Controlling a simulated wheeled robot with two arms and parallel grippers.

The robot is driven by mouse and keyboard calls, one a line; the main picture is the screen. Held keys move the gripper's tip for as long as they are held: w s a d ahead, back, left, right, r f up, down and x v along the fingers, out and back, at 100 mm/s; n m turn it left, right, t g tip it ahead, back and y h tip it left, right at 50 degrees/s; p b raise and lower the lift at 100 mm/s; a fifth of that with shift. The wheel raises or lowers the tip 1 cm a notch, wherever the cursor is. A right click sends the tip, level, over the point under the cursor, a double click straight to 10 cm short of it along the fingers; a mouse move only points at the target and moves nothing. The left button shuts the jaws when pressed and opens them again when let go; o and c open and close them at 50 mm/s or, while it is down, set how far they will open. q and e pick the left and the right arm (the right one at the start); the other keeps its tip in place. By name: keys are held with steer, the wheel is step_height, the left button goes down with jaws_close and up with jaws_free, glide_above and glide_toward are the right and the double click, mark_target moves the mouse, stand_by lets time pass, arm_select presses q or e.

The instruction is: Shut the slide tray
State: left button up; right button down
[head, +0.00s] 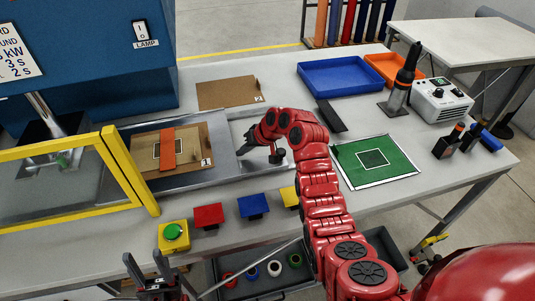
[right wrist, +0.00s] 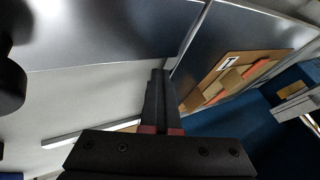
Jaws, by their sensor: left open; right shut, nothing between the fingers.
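The slide tray (head: 218,150) is a grey metal tray on the table, lying partly outside the blue welder. It carries a brown board (head: 190,176) with an orange strip (head: 168,149) across it. The board also shows in the right wrist view (right wrist: 215,88), resting on shiny metal. My right gripper (head: 241,151) is shut and empty, pointing left over the metal at the tray's right end. In the right wrist view its fingers (right wrist: 158,74) are together near a metal edge; contact is unclear. A black knob (head: 277,156) stands beside the right wrist. My left gripper (head: 160,268) is open at the bottom left.
A yellow-framed guard (head: 128,168) stands left of the board. A green mat (head: 374,160), a blue bin (head: 345,77) and a white control box (head: 441,101) lie to the right.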

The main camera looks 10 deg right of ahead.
mark_target(146, 170)
steer(key=a+b, duration=0.1)
steer(key=a, duration=0.4)
steer(key=a+b, duration=0.1)
steer(key=a, duration=1.1)
steer(key=shift+s+f+b, duration=0.2)
steer(key=shift+s+b, duration=0.05)
steer(key=shift+b, duration=0.15)
steer(key=a+b, duration=0.4)
steer(key=a, duration=0.8)
steer(key=shift+s, duration=0.2)
steer(key=shift+a+r, duration=0.1)
steer(key=shift+a, duration=0.85)
steer(key=shift+a+r+b, duration=0.1)
steer(key=shift+a+b, duration=0.15)
steer(key=shift+b, duration=0.1)
